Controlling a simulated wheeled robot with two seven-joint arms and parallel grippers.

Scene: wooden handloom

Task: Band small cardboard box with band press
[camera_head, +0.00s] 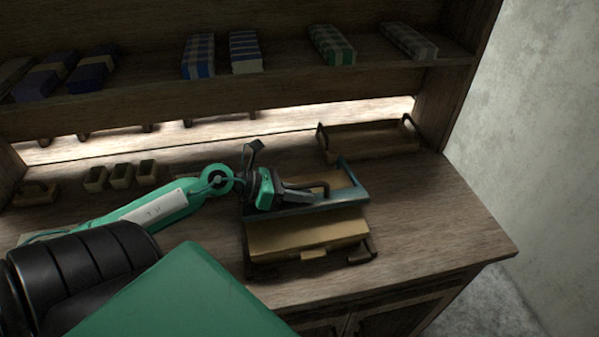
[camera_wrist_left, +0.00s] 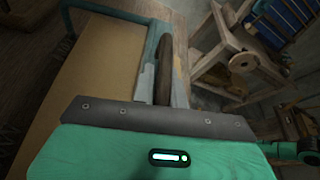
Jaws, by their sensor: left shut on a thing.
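The small cardboard box (camera_head: 305,232) is a flat tan box on the table in the middle of the head view, with a small tab at its front. The band press shows as a blue-grey frame (camera_head: 352,172) above the back part of the box, with a dark base (camera_head: 262,268) around it. My left gripper (camera_head: 312,192) is shut on the dark handle of the frame. In the left wrist view, the handle (camera_wrist_left: 163,70) stands between the fingers, with the blue frame (camera_wrist_left: 110,12) and tan surface (camera_wrist_left: 95,65) beside it. My right gripper is not in view.
An empty wooden tray (camera_head: 370,138) with dark handles stands behind the press. Several small wooden blocks (camera_head: 122,176) stand at the left. Wrapped bundles (camera_head: 245,52) lie on the shelf above. The table's right side (camera_head: 440,210) is clear.

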